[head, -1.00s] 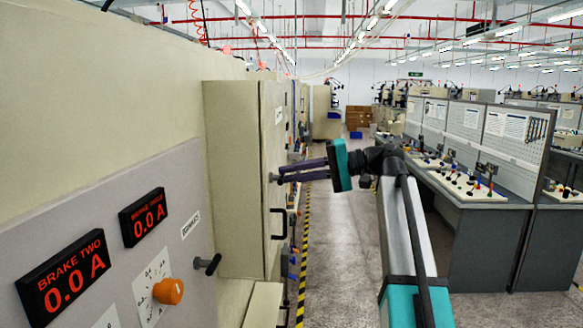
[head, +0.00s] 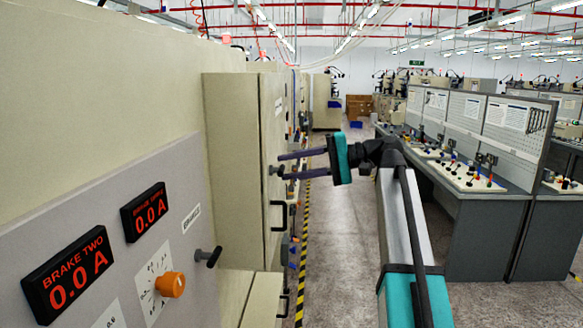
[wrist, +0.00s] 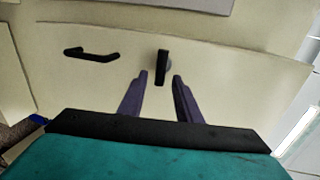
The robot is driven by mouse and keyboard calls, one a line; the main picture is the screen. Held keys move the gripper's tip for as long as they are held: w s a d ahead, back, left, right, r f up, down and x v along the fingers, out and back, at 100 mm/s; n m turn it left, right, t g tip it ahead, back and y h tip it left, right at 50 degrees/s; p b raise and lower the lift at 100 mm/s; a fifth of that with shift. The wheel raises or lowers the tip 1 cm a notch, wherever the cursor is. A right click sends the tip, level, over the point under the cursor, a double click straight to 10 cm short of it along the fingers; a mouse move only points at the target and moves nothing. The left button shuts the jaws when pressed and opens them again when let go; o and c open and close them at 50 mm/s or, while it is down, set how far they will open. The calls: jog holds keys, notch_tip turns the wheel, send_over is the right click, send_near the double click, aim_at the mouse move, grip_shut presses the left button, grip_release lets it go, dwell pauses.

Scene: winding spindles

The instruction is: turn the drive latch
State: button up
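The drive latch (head: 273,170) is a small dark knob on the face of a beige cabinet door. In the wrist view the latch (wrist: 162,66) is a short black bar on a round base, its long side running up and down the picture. My gripper (head: 282,167) is at the door, its fingertips close to the latch. In the wrist view my gripper (wrist: 160,77) is open, its two purple fingers apart with the latch just past the gap between their tips. I cannot tell whether either finger touches it.
A black door handle (head: 280,216) sits below the latch, and shows in the wrist view (wrist: 91,54). Left is a grey panel with red displays (head: 65,266), an orange knob (head: 170,284) and another black latch (head: 208,257). Workbenches (head: 490,215) stand right; the aisle floor (head: 335,240) is clear.

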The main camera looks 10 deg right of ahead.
jog(key=shift+s+d, duration=0.1)
jog(key=b+v, duration=0.3)
jog(key=v, duration=0.4)
dwell(0.4)
jog(key=shift+d, duration=0.1)
